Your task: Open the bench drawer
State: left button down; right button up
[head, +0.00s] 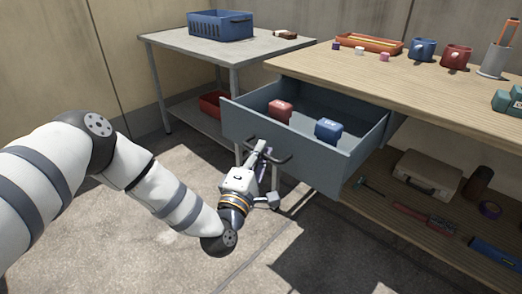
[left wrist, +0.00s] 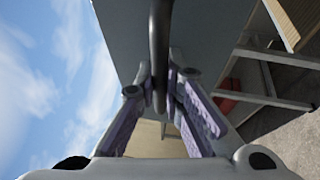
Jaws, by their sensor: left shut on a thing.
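The bench drawer (head: 300,159) is grey-blue and stands well out from under the wooden bench top (head: 440,85). Inside it are a red block-like item (head: 281,111) and a blue one (head: 328,130). A dark bar handle (head: 268,150) is on its front. My left gripper (head: 262,152) is at the handle, shut on it. In the left wrist view, the dark handle (left wrist: 159,50) runs between the purple-padded fingers (left wrist: 160,95), with the drawer front (left wrist: 200,35) behind. My right gripper is in neither view.
On the bench top are an orange tray (head: 369,43), a blue mug (head: 422,49), a red mug (head: 456,57) and small items. The lower shelf (head: 395,212) holds a case (head: 427,174) and tools. A side table (head: 190,42) carries a blue basket (head: 220,25). The floor before the drawer is clear.

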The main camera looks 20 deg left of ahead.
pick_arm(q)
jog(key=c, duration=2)
grip_release()
jog(key=shift+o, duration=0.2)
jog(key=s+f, duration=0.2)
jog(key=s, duration=0.9)
jog(key=shift+s+d, duration=0.35)
jog(key=shift+s, duration=0.05)
jog(key=shift+f, duration=0.1)
